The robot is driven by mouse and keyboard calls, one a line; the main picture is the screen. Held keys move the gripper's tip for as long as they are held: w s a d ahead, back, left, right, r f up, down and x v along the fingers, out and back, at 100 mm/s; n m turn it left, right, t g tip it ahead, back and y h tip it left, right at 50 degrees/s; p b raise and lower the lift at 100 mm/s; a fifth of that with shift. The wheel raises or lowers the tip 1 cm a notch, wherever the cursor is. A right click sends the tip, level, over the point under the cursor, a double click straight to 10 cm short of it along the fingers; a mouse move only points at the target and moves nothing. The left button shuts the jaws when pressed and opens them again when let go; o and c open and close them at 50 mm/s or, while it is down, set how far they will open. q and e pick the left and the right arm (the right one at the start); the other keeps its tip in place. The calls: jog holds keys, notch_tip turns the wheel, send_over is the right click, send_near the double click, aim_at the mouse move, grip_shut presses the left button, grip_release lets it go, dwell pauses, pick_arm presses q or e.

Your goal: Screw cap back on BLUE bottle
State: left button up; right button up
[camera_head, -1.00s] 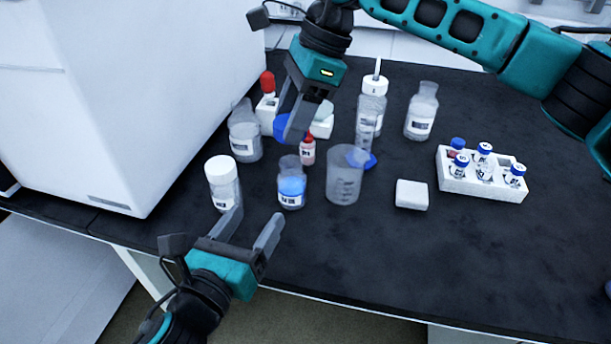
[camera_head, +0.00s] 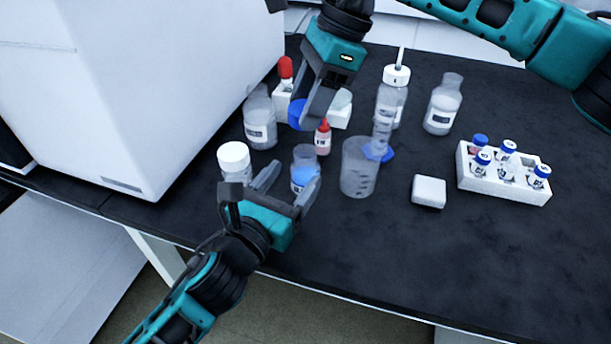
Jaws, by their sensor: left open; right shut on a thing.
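The blue bottle (camera_head: 304,166) is a small open clear bottle with blue liquid, upright near the front of the bench. My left gripper (camera_head: 290,181) is open at its front, with one finger on each side of its lower part; I cannot tell if they touch it. My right gripper (camera_head: 310,116) is shut on the blue cap (camera_head: 298,111), above and behind the bottle, apart from its mouth. The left gripper hides part of the bottle's base.
A white-capped bottle (camera_head: 234,157) stands close left of the blue bottle. A beaker (camera_head: 357,172) is right, a red-capped dropper bottle (camera_head: 323,140) behind. A clear bottle (camera_head: 260,122), a white block (camera_head: 428,191) and a vial rack (camera_head: 505,184) stand around. The front right bench is clear.

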aim_at(309, 156)
pick_arm(q)
jog(key=x, duration=0.7)
jog(key=shift+w, duration=0.1)
